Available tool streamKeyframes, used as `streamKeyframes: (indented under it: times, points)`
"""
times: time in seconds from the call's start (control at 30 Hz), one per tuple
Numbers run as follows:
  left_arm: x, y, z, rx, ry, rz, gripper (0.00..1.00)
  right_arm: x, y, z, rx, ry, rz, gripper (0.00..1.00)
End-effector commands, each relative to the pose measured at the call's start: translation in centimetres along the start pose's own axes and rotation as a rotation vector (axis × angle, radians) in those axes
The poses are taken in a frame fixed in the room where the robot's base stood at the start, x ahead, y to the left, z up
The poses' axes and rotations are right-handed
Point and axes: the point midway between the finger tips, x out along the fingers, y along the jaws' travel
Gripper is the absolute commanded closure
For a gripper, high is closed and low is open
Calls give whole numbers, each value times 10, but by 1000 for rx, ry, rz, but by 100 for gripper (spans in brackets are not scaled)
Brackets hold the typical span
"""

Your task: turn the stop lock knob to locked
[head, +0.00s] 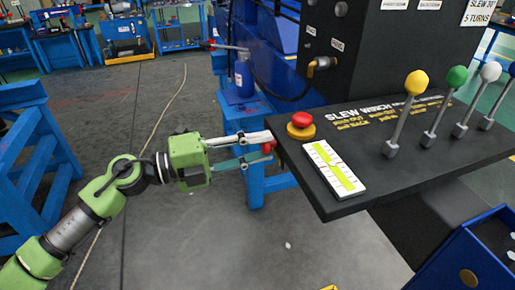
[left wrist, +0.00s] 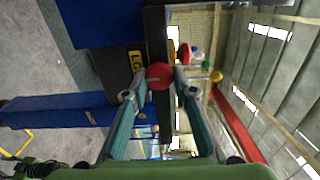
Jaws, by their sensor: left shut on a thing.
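The stop lock knob is a small red knob (head: 267,147) on the left edge of the dark console (head: 345,205). In the left wrist view the red knob (left wrist: 159,75) sits between my fingertips, beside a yellow label (left wrist: 137,62) that is only partly readable. My left gripper (head: 262,149) reaches in from the left, level with the console edge, and is shut on the knob. The fingers hide part of the knob, and I cannot tell which way it is turned. My right gripper is not in view.
On the console stand a red mushroom button (head: 301,120), a white and yellow gauge plate (head: 334,168) and several levers, one with a yellow ball (head: 416,82). A blue stand (head: 245,120) is behind my gripper. A blue frame (head: 30,150) stands at left, with open floor between.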

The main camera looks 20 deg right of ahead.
Motion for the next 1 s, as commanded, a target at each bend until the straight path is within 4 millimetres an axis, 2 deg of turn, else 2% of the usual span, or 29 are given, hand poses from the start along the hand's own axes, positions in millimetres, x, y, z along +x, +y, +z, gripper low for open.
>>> streamKeyframes:
  times: [0.33,0.37,0.4,0.77,0.87,1.0]
  points:
    - [0,1,0,4,1,2,96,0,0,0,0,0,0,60]
    - [0,1,0,4,1,2,67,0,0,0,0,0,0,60]
    - [0,1,0,4,1,2,58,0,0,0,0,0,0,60]
    - [-2,1,0,2,0,1,58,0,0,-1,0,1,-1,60]
    - [-11,1,0,1,-1,2,58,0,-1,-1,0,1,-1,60]
    - [-36,2,1,1,-3,3,58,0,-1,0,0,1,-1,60]
